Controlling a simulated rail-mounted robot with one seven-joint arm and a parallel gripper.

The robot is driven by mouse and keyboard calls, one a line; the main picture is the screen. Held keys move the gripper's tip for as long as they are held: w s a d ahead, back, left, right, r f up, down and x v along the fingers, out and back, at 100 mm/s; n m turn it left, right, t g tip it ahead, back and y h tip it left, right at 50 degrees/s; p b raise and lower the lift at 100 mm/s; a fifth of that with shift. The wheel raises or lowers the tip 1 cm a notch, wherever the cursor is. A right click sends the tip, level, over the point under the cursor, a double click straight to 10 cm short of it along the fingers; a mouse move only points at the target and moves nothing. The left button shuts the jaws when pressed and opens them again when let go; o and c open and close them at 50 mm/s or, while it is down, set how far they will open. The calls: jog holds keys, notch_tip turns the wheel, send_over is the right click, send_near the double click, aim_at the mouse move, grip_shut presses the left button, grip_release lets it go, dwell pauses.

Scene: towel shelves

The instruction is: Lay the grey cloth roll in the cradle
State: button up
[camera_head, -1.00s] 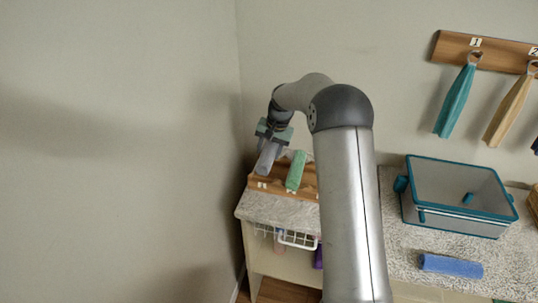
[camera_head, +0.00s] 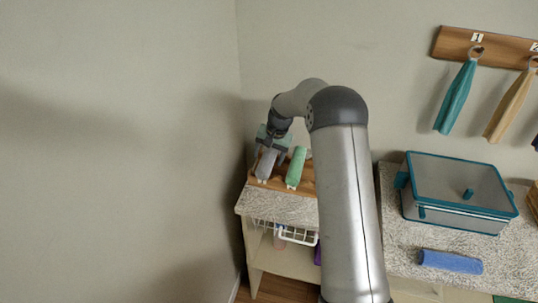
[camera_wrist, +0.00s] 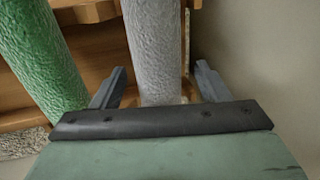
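The grey cloth roll (camera_head: 266,164) lies on the wooden cradle rack (camera_head: 309,187) at the back left, left of a green roll (camera_head: 296,167). My gripper (camera_head: 270,148) is at the far end of the grey roll. In the wrist view the grey roll (camera_wrist: 155,45) runs between the two fingers of my gripper (camera_wrist: 160,72). The fingers stand apart, with a clear gap on the right side and a narrower one on the left. The green roll also shows in the wrist view (camera_wrist: 38,55), left of the fingers. The roll's underside is hidden.
The rack stands on a speckled shelf top (camera_head: 280,208) with a white wire basket (camera_head: 298,236) below. A wall is close on the left. To the right are a teal-rimmed bin (camera_head: 460,212), a blue roll (camera_head: 450,262) and hanging towels (camera_head: 456,97).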

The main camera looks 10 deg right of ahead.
jog(key=b+v, duration=0.1)
jog(key=v, duration=1.2)
jog(key=s+a+r+n+h, duration=0.1)
jog(key=s+r, duration=0.1)
jog(key=s, duration=0.8)
jog(key=s+a+r+n+h, duration=0.1)
jog(key=s+a+r+n, duration=0.15)
jog(key=s, duration=0.75)
jog(key=s+f+n, duration=0.1)
jog(key=s+f, duration=0.1)
jog(key=s, duration=0.8)
jog(key=s+f, duration=0.3)
jog(key=s, duration=0.7)
jog(key=shift+s+d+n, duration=0.35)
jog(key=shift+s, duration=0.05)
